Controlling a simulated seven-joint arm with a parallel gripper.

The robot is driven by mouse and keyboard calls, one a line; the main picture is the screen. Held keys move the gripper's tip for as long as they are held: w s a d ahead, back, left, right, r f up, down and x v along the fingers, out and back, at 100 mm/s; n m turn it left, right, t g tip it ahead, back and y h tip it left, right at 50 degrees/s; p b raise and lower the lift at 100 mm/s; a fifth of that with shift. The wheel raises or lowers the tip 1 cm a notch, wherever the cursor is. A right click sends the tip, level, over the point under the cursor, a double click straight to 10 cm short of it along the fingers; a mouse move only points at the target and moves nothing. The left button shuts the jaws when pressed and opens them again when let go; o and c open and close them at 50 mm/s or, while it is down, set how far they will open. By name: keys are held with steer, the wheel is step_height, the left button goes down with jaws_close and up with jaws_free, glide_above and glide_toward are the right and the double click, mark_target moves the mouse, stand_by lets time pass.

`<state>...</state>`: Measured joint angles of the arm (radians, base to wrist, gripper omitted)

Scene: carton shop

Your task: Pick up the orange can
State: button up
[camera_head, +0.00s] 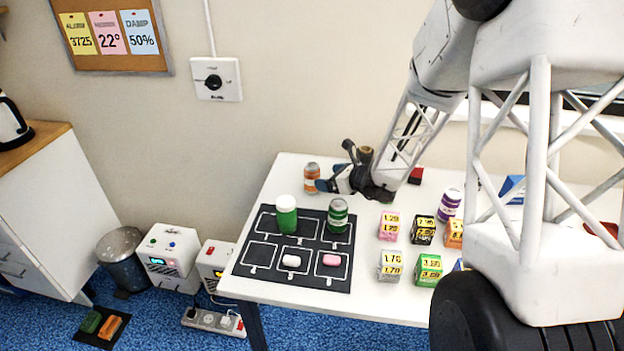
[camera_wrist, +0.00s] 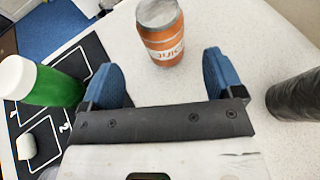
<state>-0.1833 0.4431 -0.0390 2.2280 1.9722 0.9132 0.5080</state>
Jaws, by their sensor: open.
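The orange can (camera_head: 311,178) has a white band and stands upright at the back left of the white table, just behind the black mat. In the wrist view the orange can (camera_wrist: 161,33) stands ahead of my gripper, between the lines of its two blue fingers and slightly beyond their tips. My gripper (camera_head: 328,184) is open and low over the table, to the right of the can. In the wrist view my gripper (camera_wrist: 160,72) has nothing between its fingers.
A green bottle with white cap (camera_head: 286,213) and a green can (camera_head: 337,215) stand on the black mat (camera_head: 262,262); the bottle (camera_wrist: 50,84) is close to my left finger. A dark cylinder (camera_wrist: 295,96) is at right. Several small boxes (camera_head: 389,225) stand to the right.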

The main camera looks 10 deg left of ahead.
mark_target(319, 175)
steer(key=shift+x, duration=1.25)
steer(key=shift+w, duration=0.1)
steer(key=shift+x, duration=2.55)
steer(key=shift+w+r, duration=0.1)
steer(key=shift+r, duration=0.05)
steer(key=c, duration=1)
steer(key=shift+r, duration=0.15)
steer(key=shift+r, duration=4.85)
